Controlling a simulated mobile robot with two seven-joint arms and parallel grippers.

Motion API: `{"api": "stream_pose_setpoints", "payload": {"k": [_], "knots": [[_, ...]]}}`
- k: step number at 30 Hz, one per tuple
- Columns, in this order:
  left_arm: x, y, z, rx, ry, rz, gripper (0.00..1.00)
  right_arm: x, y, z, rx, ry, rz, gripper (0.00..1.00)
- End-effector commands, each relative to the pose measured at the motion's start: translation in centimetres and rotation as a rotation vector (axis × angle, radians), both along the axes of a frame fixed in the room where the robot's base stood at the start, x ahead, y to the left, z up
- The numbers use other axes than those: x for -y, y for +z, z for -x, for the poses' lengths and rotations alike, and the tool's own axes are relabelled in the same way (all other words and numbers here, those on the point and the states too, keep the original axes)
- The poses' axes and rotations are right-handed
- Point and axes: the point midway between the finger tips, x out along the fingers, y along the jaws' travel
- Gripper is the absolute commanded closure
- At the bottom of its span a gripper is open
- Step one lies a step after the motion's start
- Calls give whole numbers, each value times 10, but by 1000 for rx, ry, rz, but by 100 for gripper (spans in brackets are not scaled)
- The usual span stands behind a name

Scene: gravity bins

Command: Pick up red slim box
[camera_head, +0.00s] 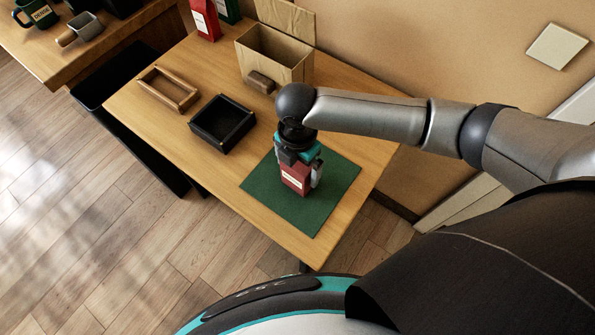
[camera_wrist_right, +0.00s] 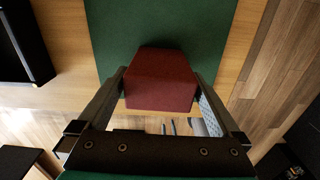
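The red slim box (camera_head: 295,179) stands upright on the green mat (camera_head: 330,190), with a pale label on its front. My right gripper (camera_head: 302,168) points down over it, with one finger on either side. In the right wrist view the box (camera_wrist_right: 160,88) sits between the two widely spaced fingers (camera_wrist_right: 160,78); they are very close to its sides, and firm contact does not show. The gripper hides the box's top in the head view. My left gripper is not in view.
A black tray (camera_head: 205,137), a wooden tray (camera_head: 150,92) and an open cardboard box (camera_head: 246,66) are on the table (camera_head: 140,118). Another red package (camera_head: 205,20) stands at the back. A second table (camera_head: 55,68) holds a mug (camera_head: 36,14). The wall is close behind my right arm.

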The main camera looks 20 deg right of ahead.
Motion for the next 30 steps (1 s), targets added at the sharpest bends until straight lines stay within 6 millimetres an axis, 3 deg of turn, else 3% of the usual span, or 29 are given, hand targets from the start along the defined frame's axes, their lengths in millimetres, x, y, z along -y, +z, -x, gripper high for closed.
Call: {"api": "stream_pose_setpoints", "payload": {"k": [2, 19, 30], "knots": [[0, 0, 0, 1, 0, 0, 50, 0, 0, 0, 0, 0, 0, 8], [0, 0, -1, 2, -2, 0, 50, 0, 1, 0, -1, 0, -1, 72], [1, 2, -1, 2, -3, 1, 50, 0, 6, 0, 0, 0, -1, 74]]}}
